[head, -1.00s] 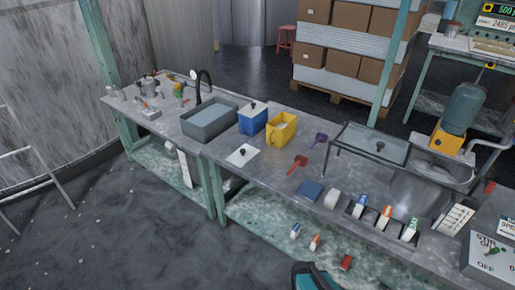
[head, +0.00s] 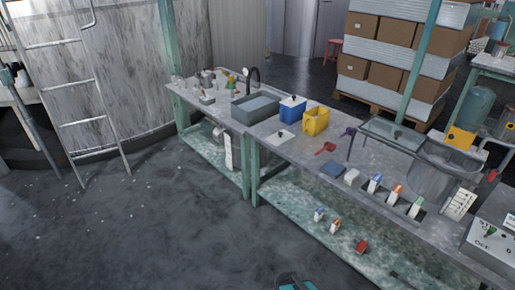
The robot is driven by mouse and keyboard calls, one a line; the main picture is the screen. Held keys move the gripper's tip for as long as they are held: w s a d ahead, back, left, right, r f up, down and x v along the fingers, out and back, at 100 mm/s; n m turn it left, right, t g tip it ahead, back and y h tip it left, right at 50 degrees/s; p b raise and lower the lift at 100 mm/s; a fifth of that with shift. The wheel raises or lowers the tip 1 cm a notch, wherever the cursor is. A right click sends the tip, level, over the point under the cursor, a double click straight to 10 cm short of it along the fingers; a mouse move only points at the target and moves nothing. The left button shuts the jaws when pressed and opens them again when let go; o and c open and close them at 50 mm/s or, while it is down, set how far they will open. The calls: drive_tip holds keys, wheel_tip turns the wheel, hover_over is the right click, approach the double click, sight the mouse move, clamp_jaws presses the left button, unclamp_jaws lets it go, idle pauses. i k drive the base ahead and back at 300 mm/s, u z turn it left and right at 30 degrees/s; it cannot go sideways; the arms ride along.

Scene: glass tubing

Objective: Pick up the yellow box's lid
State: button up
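The yellow box (head: 316,122) stands open on the metal bench, with no lid on top. A flat pale square lid (head: 272,142) with a dark knob lies on the bench near the front edge, to the left of the yellow box and apart from it. A blue box (head: 292,112) with a pale knobbed lid on it stands just left of the yellow box. My gripper's fingers are not in view. Only a teal and dark part of my own body shows at the bottom edge.
A grey sink with a black tap (head: 255,82) is left of the boxes. A red scoop (head: 325,148) and a purple scoop (head: 348,131) lie to the right. Several small bottles stand along the bench's right part. The floor at front left is clear; a ladder (head: 85,95) stands beyond.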

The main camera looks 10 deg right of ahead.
sight(278, 138)
drive_tip(key=u, duration=0.1)
drive_tip(key=k, duration=0.65)
drive_tip(key=u, duration=0.75)
drive_tip(key=i, duration=1.6)
drive_tip(key=z, duration=0.35)
drive_tip(key=i, duration=1.3)
drive_tip(key=z, duration=0.45)
